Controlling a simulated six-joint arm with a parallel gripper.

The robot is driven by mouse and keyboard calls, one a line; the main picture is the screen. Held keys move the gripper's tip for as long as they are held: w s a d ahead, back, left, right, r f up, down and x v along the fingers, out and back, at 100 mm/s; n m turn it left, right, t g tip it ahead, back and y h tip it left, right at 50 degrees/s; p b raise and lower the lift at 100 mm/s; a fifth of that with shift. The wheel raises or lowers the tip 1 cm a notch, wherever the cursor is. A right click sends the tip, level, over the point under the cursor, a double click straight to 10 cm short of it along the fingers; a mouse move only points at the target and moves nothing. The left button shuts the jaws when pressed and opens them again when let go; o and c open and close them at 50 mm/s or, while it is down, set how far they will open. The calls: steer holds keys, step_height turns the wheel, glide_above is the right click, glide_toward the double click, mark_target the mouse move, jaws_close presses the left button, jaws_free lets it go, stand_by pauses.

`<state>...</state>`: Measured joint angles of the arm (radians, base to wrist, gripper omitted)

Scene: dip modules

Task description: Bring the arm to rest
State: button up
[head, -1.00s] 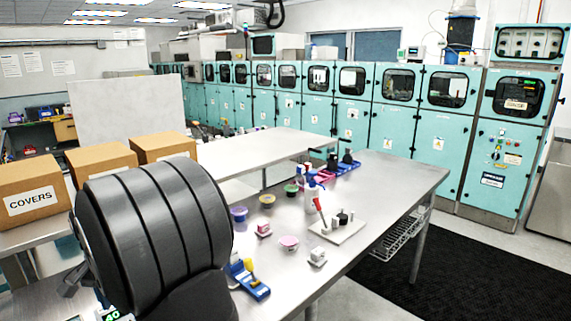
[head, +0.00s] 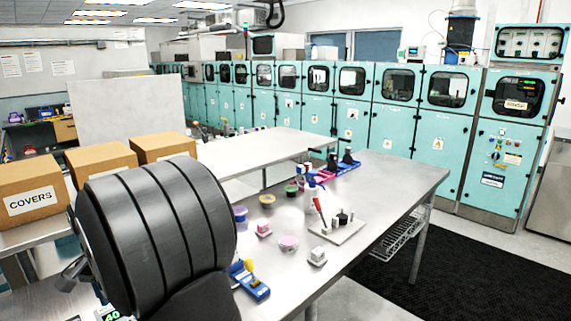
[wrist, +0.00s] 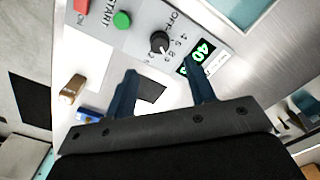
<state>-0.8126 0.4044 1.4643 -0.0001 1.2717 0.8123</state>
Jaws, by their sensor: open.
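My gripper (wrist: 165,88) shows in the wrist view with its two dark blue fingers apart and nothing between them. It hangs over a grey control panel (wrist: 140,42) with a green button (wrist: 122,20), a black knob (wrist: 160,42) and a display (wrist: 195,55) reading 40. I cannot tell whether a finger touches the panel. In the head view my dark arm fills the lower left and hides the gripper. Only a bit of the green display (head: 110,317) shows below the arm.
Cardboard boxes (head: 100,158) stand at left. Teal cabinets (head: 360,130) line the back. The dark floor mat (head: 470,265) is clear.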

step_height(320, 180, down, 8)
steer(key=shift+f, duration=0.25)
steer(key=shift+r+n, duration=0.15)
steer(key=shift+n, duration=1.55)
steer(key=n, duration=1)
steer(key=shift+n, duration=2.2)
